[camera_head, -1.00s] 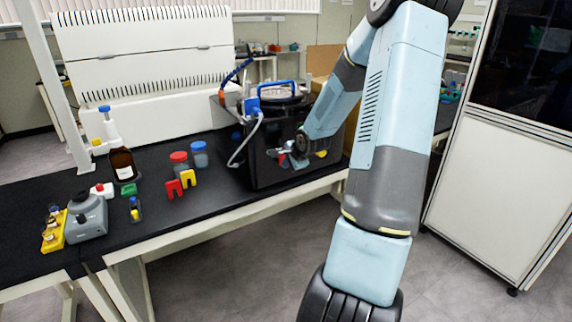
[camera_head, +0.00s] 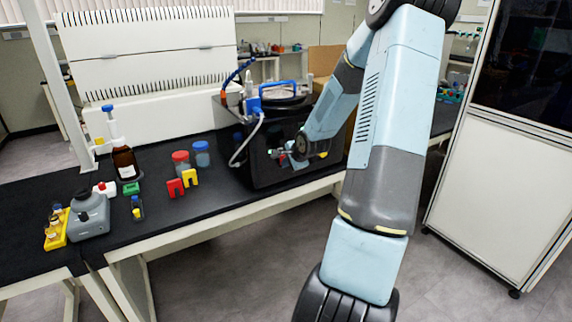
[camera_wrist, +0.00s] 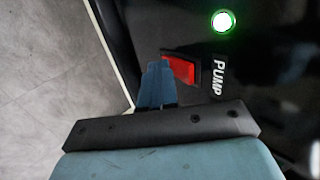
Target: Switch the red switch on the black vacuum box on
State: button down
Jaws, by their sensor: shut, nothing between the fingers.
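The black vacuum box (camera_head: 262,160) stands at the right end of the black bench in the head view. In the wrist view its dark front panel (camera_wrist: 262,70) fills the right side. The red switch (camera_wrist: 181,69) sits on that panel, left of a white PUMP label (camera_wrist: 218,78). A round light (camera_wrist: 223,21) glows green-white above the label. My gripper (camera_wrist: 158,66) is shut and empty, its blue fingertips at the left edge of the switch and partly in front of it. I cannot tell whether they touch it. In the head view my gripper (camera_head: 279,153) is at the box front.
Red-capped (camera_head: 181,163) and blue-capped (camera_head: 201,154) jars stand left of the box, near red and yellow blocks. A brown bottle (camera_head: 123,160) and a grey device (camera_head: 89,214) are further left. A white cabinet (camera_head: 500,195) stands right. Floor in front is clear.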

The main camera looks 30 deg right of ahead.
jog(key=shift+r, duration=0.15)
jog(key=shift+r, duration=0.7)
jog(key=s+f+v, duration=0.1)
jog(key=v, duration=1.2)
jog(key=shift+s+f, duration=0.3)
jog(key=shift+f, duration=0.1)
dwell(0.4)
dwell(0.4)
